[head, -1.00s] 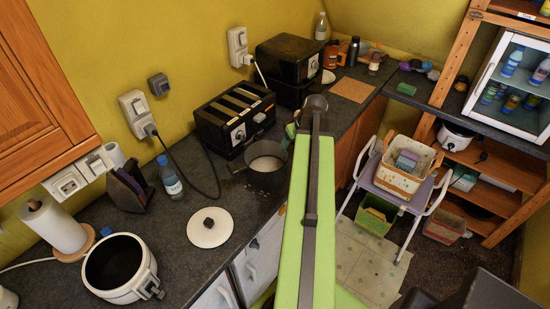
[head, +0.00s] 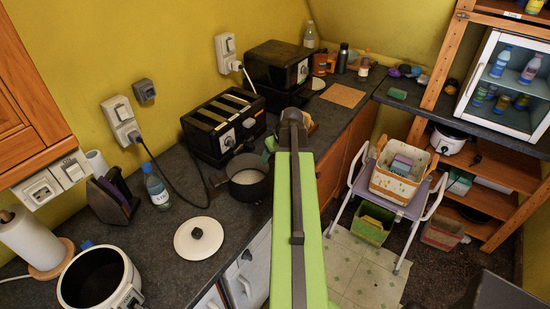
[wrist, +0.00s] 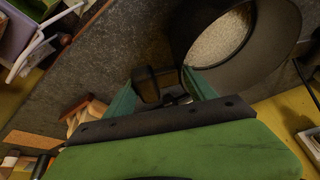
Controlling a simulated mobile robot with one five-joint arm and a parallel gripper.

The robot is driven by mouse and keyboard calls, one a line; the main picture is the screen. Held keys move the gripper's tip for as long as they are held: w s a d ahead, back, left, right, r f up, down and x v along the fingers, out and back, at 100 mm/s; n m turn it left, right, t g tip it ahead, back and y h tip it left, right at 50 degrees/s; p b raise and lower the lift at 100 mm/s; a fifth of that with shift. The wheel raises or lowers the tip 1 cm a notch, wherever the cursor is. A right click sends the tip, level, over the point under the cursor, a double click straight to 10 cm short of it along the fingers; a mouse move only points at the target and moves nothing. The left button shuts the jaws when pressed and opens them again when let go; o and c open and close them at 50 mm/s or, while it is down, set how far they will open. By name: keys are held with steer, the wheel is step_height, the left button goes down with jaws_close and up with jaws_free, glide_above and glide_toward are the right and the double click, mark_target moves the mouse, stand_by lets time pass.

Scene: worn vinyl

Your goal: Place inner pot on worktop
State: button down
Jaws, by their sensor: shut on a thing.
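The inner pot (head: 250,190) is dark, with a pale interior, and sits upright at the worktop (head: 232,222) in front of the black toaster. I cannot tell whether its base touches the surface. In the wrist view the pot (wrist: 285,50) fills the upper right. My gripper (wrist: 155,92) has its teal fingers around a dark block at the pot's side, apparently its handle. In the head view my green arm hides most of the gripper (head: 275,148). The white cooker (head: 66,290) stands open at the lower left, its inside dark. Its white lid (head: 190,247) lies on the worktop.
The black toaster (head: 222,122) is close behind the pot, with a cable (head: 183,187) running to its left. A water bottle (head: 157,188) and a dark upright holder (head: 112,195) stand further left. The worktop's front edge is close to the pot.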

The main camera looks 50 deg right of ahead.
steer(key=shift+f, duration=0.1)
steer(key=shift+c, duration=1.5)
jaws_free()
steer(key=p+v, duration=1.1)
steer(key=v, duration=0.1)
steer(key=shift+a, duration=0.1)
